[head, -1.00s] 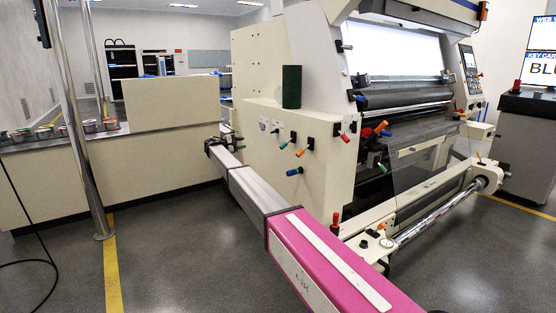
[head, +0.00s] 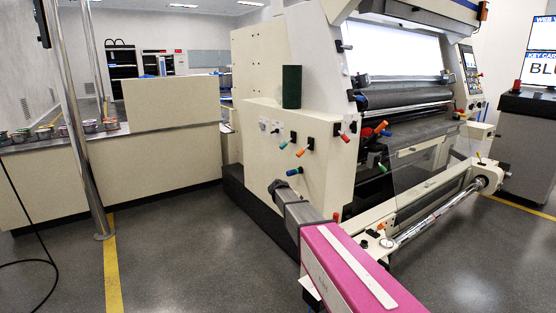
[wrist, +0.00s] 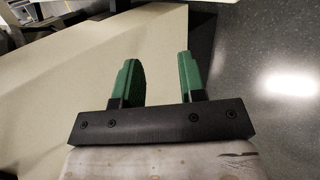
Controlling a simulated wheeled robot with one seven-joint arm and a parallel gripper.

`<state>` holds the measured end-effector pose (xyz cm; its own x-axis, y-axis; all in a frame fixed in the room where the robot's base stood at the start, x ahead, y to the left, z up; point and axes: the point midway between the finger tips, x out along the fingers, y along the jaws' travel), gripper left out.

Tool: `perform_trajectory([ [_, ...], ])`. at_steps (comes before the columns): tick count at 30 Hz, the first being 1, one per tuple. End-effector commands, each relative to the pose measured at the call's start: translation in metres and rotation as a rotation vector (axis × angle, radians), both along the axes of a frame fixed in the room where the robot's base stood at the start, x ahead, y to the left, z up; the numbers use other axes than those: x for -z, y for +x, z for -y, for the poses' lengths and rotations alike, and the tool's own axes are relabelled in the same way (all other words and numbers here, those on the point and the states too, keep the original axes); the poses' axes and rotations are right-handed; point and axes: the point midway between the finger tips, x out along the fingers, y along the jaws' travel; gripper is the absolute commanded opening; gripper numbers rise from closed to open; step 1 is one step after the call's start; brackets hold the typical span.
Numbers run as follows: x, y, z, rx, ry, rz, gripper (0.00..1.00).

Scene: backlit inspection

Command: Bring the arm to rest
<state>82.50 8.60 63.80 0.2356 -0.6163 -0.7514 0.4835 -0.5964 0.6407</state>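My arm reaches in from the bottom of the head view, with a pink link (head: 345,268) and a shorter grey section (head: 297,208) beyond it. The arm's far end lies in front of the cream side panel of the printing machine (head: 262,140). In the wrist view my gripper (wrist: 157,75) shows two green fingers spread apart on a black bar. Nothing is between the fingers. Past them are a cream panel and the dark floor. The fingertips cannot be made out in the head view.
A dark green cylinder (head: 292,87) stands on the machine's side ledge. Coloured knobs stick out of the panel near my arm. A metal roller (head: 435,215) is at the right. A counter with several small tins (head: 90,126) and a metal pole (head: 78,150) are at the left. Floor between is clear.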

Motion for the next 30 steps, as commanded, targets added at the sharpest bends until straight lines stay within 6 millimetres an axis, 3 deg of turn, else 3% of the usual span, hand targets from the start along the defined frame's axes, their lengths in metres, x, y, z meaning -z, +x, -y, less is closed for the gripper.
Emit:
perform_trajectory([
  [1,0.009,-0.042,0.02,0.038,0.056,-0.008,0.37],
  [6,0.04,-0.142,0.058,0.186,0.266,-0.026,0.37],
  [12,0.06,-0.262,0.083,0.384,0.515,-0.038,0.37],
  [15,0.063,-0.306,0.087,0.472,0.615,-0.04,0.37],
  [18,0.064,-0.334,0.087,0.535,0.683,-0.04,0.37],
  [21,0.064,-0.347,0.087,0.57,0.722,-0.039,0.37],
  [30,0.065,-0.348,0.086,0.579,0.734,-0.039,0.37],
])
